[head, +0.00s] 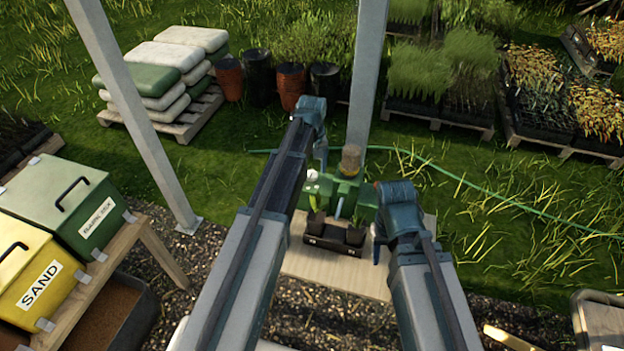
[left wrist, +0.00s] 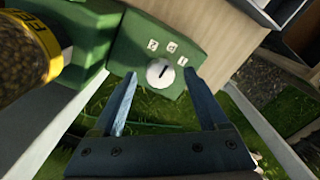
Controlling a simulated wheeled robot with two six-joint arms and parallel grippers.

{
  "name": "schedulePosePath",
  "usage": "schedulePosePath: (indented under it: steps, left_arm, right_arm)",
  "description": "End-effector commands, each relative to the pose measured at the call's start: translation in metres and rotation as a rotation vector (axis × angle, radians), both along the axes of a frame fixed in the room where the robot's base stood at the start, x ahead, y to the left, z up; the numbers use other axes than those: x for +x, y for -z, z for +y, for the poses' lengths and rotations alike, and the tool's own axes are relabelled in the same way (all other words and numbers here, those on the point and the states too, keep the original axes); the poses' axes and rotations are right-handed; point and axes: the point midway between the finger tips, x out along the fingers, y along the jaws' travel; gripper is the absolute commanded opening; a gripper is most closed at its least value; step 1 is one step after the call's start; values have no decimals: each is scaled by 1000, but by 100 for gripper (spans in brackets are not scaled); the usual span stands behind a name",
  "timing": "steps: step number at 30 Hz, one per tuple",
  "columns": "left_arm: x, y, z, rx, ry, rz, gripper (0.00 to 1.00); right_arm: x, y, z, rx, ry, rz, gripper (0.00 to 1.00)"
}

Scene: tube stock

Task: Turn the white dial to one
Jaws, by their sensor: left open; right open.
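The white dial (left wrist: 159,73) is on the face of a green machine (left wrist: 194,45), with a short dark mark slanting up to the right. In the head view the dial (head: 311,174) shows at the machine's left, by my left gripper (head: 321,158). In the left wrist view my left gripper (left wrist: 160,76) is open, its fingertips on either side of the dial; I cannot tell whether they touch it. My right gripper (head: 377,243) is open beside the machine's right side.
A jar (left wrist: 22,60) with a yellow label and brown contents stands on the machine. A black tray (head: 335,243) with pots lies in front on the wooden board (head: 330,268). A grey post (head: 367,75) rises behind. Sand and green bins (head: 85,215) stand left.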

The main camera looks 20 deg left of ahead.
Motion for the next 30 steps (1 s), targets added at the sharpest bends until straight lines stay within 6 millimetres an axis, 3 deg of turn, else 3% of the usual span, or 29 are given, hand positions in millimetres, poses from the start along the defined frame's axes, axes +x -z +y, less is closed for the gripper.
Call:
schedulePosePath:
  steps: [3,12,25,30]
  left_arm:
    - [0,12,0,0,0,0,76]
    - [0,11,0,0,0,0,76]
    - [0,11,0,0,0,0,1]
    - [0,11,0,0,4,0,0]
  right_arm:
    - [0,12,0,0,0,0,50]
    - [0,11,0,0,0,0,50]
    - [0,11,0,0,0,0,50]
    - [0,11,0,0,0,0,50]
